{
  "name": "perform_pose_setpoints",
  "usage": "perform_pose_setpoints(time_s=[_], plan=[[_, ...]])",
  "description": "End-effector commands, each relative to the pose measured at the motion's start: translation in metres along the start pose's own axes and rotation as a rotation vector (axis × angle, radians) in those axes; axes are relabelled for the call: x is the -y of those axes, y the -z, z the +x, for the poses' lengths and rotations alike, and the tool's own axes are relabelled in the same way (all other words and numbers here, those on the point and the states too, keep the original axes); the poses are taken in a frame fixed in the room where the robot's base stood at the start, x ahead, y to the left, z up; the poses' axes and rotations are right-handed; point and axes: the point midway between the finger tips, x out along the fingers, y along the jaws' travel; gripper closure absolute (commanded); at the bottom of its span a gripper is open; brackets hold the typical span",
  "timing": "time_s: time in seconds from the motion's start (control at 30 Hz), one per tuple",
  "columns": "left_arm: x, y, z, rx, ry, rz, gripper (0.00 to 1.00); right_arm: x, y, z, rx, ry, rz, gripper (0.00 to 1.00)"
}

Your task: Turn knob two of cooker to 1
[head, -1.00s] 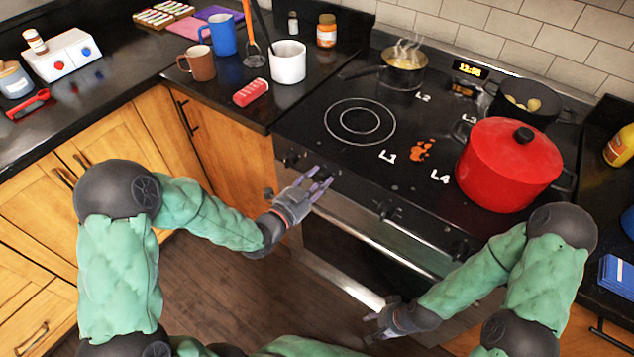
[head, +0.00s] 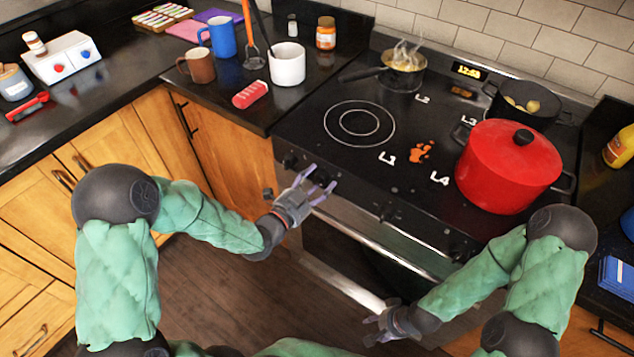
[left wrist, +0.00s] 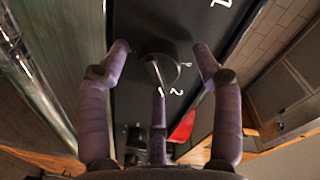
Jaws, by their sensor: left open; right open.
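The black cooker (head: 300,130) has a row of dark knobs along its front panel. My left gripper (head: 320,180) is open at this panel, near its left part, with purple fingers pointing at it. In the left wrist view a round black knob (left wrist: 165,72) with a pale pointer line sits between the spread fingers (left wrist: 160,65). A white "2" is printed beside it. I cannot tell whether any finger touches the knob. Another knob (head: 387,212) shows further right along the panel. My right gripper (head: 376,326) is open and empty, low in front of the cooker.
A red pot (head: 508,165) stands at the hob's right front, a dark pan (head: 528,103) behind it and a steaming small pan (head: 402,72) at the back left. The front left burner (head: 359,122) is bare. An oven handle bar (head: 380,240) runs below the knobs.

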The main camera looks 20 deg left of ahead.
Motion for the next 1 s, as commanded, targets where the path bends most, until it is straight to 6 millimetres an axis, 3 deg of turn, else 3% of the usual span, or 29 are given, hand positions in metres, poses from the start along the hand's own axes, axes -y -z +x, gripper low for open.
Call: perform_pose_setpoints(time_s=[0.27, 0.7, 1.0], plan=[[0.000, -0.002, -0.011, 0.004, 0.000, -0.002, 0.35, 0.000, 0.000, 0.000, 0.000, 0.000, 0.000, 0.51], [0.001, -0.002, -0.090, 0.005, 0.002, -0.001, 0.35, 0.000, 0.000, 0.000, 0.000, 0.000, 0.000, 0.51], [0.000, -0.001, -0.116, 0.002, 0.000, -0.001, 0.35, 0.000, 0.000, 0.000, 0.000, 0.000, 0.000, 0.51]])
